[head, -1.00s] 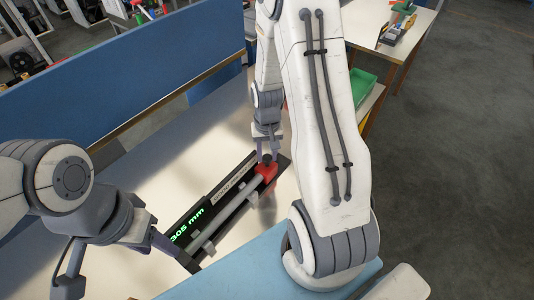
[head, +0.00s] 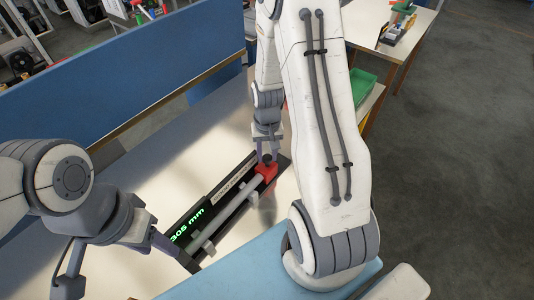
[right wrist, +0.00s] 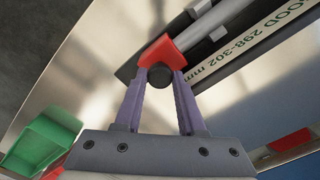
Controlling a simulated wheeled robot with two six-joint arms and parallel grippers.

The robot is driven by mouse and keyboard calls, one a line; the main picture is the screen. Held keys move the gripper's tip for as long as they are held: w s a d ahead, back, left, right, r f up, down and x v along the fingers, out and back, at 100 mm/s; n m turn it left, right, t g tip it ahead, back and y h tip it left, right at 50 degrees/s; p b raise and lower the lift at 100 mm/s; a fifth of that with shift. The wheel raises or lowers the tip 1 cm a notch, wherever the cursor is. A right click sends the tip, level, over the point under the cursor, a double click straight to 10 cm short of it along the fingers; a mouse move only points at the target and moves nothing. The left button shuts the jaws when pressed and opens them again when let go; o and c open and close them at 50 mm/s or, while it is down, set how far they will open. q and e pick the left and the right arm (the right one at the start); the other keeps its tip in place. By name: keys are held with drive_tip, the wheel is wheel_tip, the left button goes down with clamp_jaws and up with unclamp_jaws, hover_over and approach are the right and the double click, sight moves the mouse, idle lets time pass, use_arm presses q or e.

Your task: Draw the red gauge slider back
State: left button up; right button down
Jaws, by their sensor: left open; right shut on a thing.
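The red gauge slider (head: 266,170) sits at the far end of a black gauge (head: 190,217) on the table. In the right wrist view the red slider (right wrist: 160,51) touches or nearly touches the end of a grey rod (right wrist: 205,30). My right gripper (head: 266,158) is shut on the slider's black knob (right wrist: 160,76), one finger on each side. The green display (head: 187,226) reads about 305 mm; its last digit is hard to read. My left gripper (head: 125,268) is open, with one finger beside the gauge's near end.
The gauge's label (right wrist: 275,38) reads GOOD 298-302 mm. The pale table (head: 120,210) is clear left of the gauge. A blue partition (head: 120,75) runs behind it. A green bin (head: 363,88) stands beyond my right arm.

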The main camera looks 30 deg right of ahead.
drive_tip(key=shift+w+d+r, duration=0.1)
drive_tip(key=shift+w+d, duration=0.2)
drive_tip(key=shift+d, duration=0.4)
drive_tip(key=shift+w+d+f, duration=0.1)
drive_tip(key=shift+w+d, duration=0.15)
drive_tip(key=shift+d, duration=0.45)
drive_tip(key=shift+w+d+r, duration=0.1)
drive_tip(key=shift+w+d, duration=0.2)
drive_tip(key=shift+d, duration=0.4)
drive_tip(key=c, duration=0.8)
unclamp_jaws()
drive_tip(key=shift+d, duration=0.15)
drive_tip(key=shift+o, duration=0.2)
wheel_tip(320, 180, up, 10)
drive_tip(key=b, duration=0.1)
drive_tip(key=shift+r, duration=0.2)
drive_tip(key=shift+s, duration=0.1)
